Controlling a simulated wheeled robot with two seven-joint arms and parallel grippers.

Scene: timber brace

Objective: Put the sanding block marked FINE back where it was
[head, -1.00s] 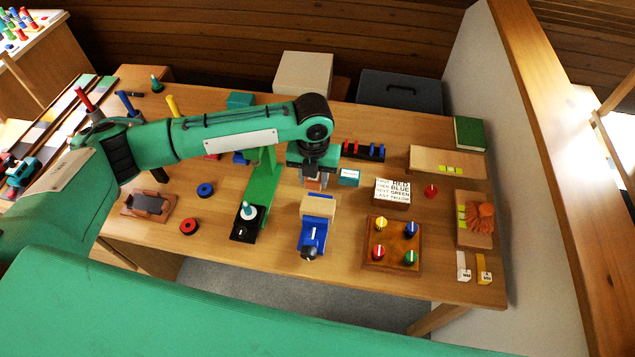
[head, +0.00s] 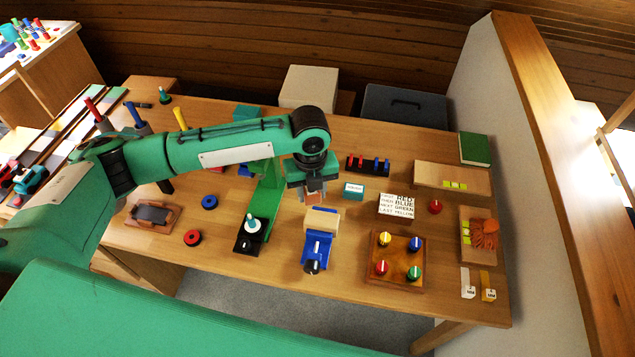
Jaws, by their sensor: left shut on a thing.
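My left gripper (head: 314,194) is shut on a small brownish block (head: 313,198), seen just below the jaws. Most of the block is hidden by the gripper, and no marking on it can be read. The gripper is over the table, just behind the blue vise (head: 318,247) with its wooden piece (head: 322,221) in the picture. A teal block (head: 354,191) with a white label stands to its right; the label is too small to read. My right gripper is not in view.
A green stand (head: 263,205) is close left of the gripper. A white lettered sign (head: 397,204) and a wooden board with coloured knobs (head: 398,262) are to the right. A brown tray with a dark pad (head: 153,215) lies at left. Bare tabletop (head: 205,245) shows at front left.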

